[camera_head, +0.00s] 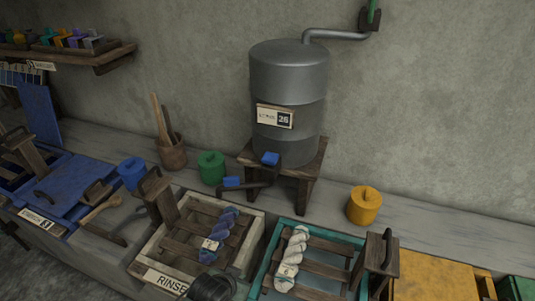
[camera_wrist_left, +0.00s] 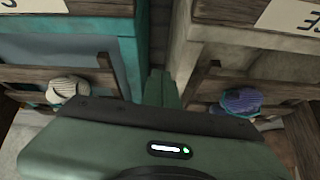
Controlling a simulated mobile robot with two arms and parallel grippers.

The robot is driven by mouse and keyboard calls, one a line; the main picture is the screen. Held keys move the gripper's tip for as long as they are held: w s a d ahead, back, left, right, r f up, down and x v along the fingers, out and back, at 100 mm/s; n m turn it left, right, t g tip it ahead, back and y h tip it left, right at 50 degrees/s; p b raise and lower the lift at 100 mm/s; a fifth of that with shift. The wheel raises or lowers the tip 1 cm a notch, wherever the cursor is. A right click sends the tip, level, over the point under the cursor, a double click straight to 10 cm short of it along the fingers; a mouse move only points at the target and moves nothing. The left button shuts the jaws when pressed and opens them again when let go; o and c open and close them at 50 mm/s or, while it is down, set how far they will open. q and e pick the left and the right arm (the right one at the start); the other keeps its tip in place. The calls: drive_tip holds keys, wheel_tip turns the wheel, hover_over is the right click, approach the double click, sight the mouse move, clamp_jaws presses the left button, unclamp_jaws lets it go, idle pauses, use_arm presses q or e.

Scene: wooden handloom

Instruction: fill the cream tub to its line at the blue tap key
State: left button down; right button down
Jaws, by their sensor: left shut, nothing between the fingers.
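The cream tub (camera_head: 250,229), labelled RINSE, stands at the front middle in the head view. A blue-purple skein (camera_head: 218,236) lies on slats across it. I cannot make out its line or a water level. The blue tap key (camera_head: 270,158) is low on the front of the grey metal tank (camera_head: 290,82); a second blue piece (camera_head: 232,182) sits on a dark bar left of it. My left gripper (camera_head: 210,288) is a dark shape at the cream tub's front right corner. In the left wrist view its fingers (camera_wrist_left: 160,82) are shut and empty, between the teal and cream tubs. My right gripper is not in view.
The teal tub (camera_head: 270,236) with a white skein (camera_head: 293,258) stands right of the cream tub. A blue tub (camera_head: 75,183) is at left. Blue, green and yellow lidded pots (camera_head: 365,204) and a wooden utensil holder (camera_head: 172,152) stand along the back bench.

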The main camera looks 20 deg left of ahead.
use_arm(q)
drive_tip(key=w+r+t, duration=0.2)
drive_tip(key=w+r, duration=0.2)
drive_tip(key=r, duration=0.7)
drive_tip(key=w+r+t, duration=0.3)
drive_tip(key=w+r, duration=0.2)
drive_tip(key=r, duration=0.6)
drive_tip(key=w+r+n+t, duration=0.1)
drive_tip(key=w+r+t, duration=0.2)
drive_tip(key=r, duration=0.9)
drive_tip(key=shift+w+d, duration=0.3)
drive_tip(key=shift+w, duration=0.8)
drive_tip(key=shift+f, duration=0.1)
drive_tip(key=shift+w+p, duration=0.15)
drive_tip(key=shift+p, duration=0.15)
drive_tip(key=p, duration=0.2)
hover_over(270, 158)
drive_tip(key=s, duration=0.2)
wheel_tip(270, 158, down, 2)
drive_tip(key=f+p, duration=0.1)
drive_tip(key=f, duration=0.2)
drive_tip(key=shift+w+a+f, duration=0.1)
drive_tip(key=shift+w+f, duration=0.1)
drive_tip(key=shift+s+f, duration=0.1)
drive_tip(key=shift+f, duration=0.4)
